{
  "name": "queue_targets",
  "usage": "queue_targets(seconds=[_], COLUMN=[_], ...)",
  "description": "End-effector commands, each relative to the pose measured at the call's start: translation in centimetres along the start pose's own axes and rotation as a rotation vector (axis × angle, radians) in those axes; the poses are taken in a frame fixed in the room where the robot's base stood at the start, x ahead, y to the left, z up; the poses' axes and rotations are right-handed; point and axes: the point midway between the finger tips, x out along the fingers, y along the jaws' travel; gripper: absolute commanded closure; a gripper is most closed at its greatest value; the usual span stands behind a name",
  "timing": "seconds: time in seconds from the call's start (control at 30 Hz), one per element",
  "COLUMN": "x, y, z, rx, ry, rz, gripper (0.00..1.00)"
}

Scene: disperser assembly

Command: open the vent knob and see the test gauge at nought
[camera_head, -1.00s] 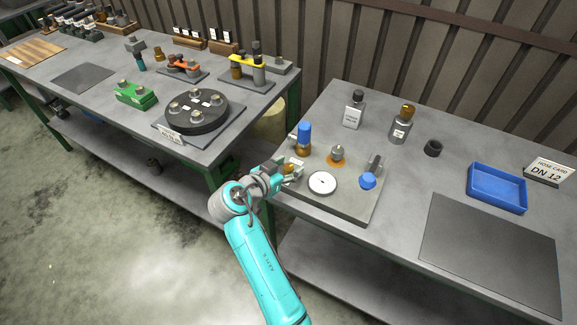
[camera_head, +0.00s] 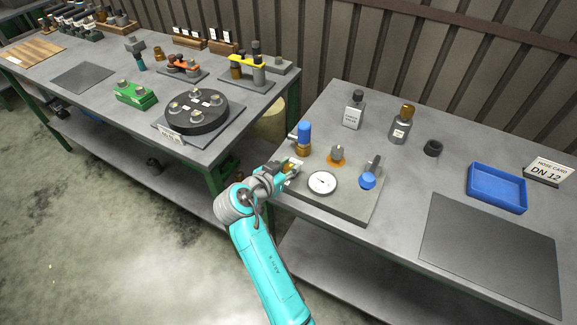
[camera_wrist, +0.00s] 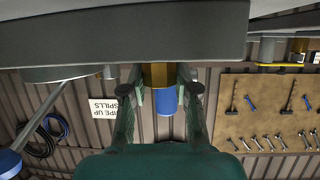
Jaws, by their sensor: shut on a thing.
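The test gauge (camera_head: 322,182) is a white round dial with a dark needle at the front of a grey plate (camera_head: 345,205). Its marks are too small to read. My gripper (camera_head: 290,169) is at the plate's left edge, left of the gauge, shut on the brass vent knob (camera_head: 290,164). The wrist view shows the brass knob (camera_wrist: 155,75) between the two fingers (camera_wrist: 158,95). A blue cylinder (camera_wrist: 166,101) shows beyond it. The fingers hide much of the knob in the head view, so how far it is turned cannot be told.
Close by on the plate are a blue-topped brass fitting (camera_head: 304,136), a small metal fitting on an orange base (camera_head: 337,154) and a blue knob (camera_head: 368,181). A dark mat (camera_head: 490,240) lies clear in front.

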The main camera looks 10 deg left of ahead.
Motion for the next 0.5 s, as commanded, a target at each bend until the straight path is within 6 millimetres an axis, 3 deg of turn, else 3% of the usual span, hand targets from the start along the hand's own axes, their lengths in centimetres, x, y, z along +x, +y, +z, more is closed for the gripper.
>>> queue_targets(seconds=[0.5], x=[0.09], y=[0.27], z=[-0.04], rx=[-0.154], ry=[0.001], rz=[-0.380], gripper=[1.00])
